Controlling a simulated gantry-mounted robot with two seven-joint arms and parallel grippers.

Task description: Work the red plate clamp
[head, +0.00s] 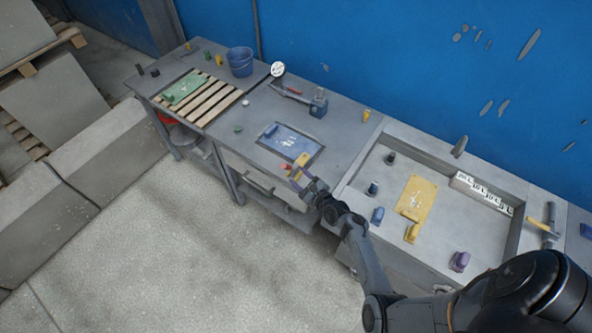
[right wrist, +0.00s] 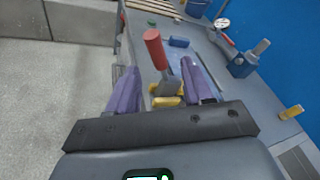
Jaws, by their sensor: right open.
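The red plate clamp has a red handle (head: 286,168) at the front edge of the middle bench, by a blue plate (head: 292,143). In the right wrist view its red handle (right wrist: 155,48) stands up, tilted, on a grey lever above a yellow part (right wrist: 166,101). My right gripper (head: 298,176) is open, with purple fingers. In the right wrist view the gripper (right wrist: 160,80) has one finger on each side of the clamp, and a gap shows beside the lever. I cannot tell whether either finger touches it. My left gripper is not in view.
A blue block (head: 269,130) sits at the plate's left edge. A blue vise-like tool (head: 318,107) stands behind. On the right is a rimmed bench with a yellow plate (head: 416,198) and several coloured blocks. A slatted pallet (head: 208,101) and blue bucket (head: 240,62) are at left.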

